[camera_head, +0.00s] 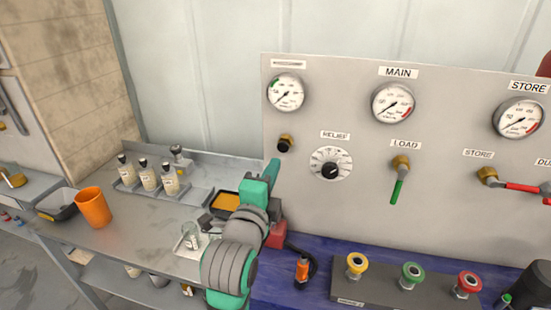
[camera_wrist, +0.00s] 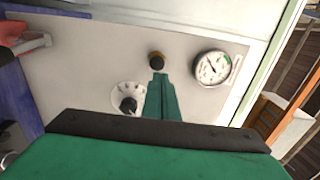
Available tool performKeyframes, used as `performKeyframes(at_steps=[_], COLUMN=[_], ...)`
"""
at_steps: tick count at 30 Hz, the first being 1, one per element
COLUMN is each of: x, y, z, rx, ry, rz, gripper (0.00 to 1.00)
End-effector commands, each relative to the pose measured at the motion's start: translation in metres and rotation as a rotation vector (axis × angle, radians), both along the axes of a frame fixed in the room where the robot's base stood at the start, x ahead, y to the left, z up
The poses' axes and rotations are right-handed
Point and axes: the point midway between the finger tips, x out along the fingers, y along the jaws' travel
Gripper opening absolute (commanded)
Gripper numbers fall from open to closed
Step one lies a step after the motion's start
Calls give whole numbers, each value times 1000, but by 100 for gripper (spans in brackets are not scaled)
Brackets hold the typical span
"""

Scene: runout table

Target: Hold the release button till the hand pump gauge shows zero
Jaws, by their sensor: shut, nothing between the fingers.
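A black push button in a brass collar (camera_head: 285,143) sits on the grey panel under the leftmost gauge (camera_head: 286,92). That gauge has a green mark at its left, and its needle seems to point to the lower left; its label and figures are too small to read. My gripper (camera_head: 274,168) is shut and empty, pointing at the panel just below and left of the button in the head view. In the wrist view, the fingertips (camera_wrist: 158,82) end just beneath the button (camera_wrist: 156,60), with the gauge (camera_wrist: 212,68) to the right. I cannot tell whether they touch the button.
The relief dial (camera_head: 330,166) and the green load lever (camera_head: 398,190) are close by on the panel. A box with yellow, green and red buttons (camera_head: 408,290) stands below. Bottles (camera_head: 148,175) and an orange cup (camera_head: 94,208) stand on the bench at left.

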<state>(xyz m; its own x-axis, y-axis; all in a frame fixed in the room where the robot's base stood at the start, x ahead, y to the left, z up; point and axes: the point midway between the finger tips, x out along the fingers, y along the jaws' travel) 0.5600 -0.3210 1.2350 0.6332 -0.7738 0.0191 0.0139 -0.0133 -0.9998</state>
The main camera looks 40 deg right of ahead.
Motion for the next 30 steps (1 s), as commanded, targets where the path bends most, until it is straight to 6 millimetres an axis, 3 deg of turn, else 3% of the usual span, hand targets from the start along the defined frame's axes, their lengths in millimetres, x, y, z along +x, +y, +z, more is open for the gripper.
performKeyframes(at_steps=[3,9,30], x=[-11,-25,-31], y=[23,44,47], z=[0,0,0], rx=[-2,-1,-2], ry=[-1,0,1], rz=[11,17,12], gripper=[0,0,0])
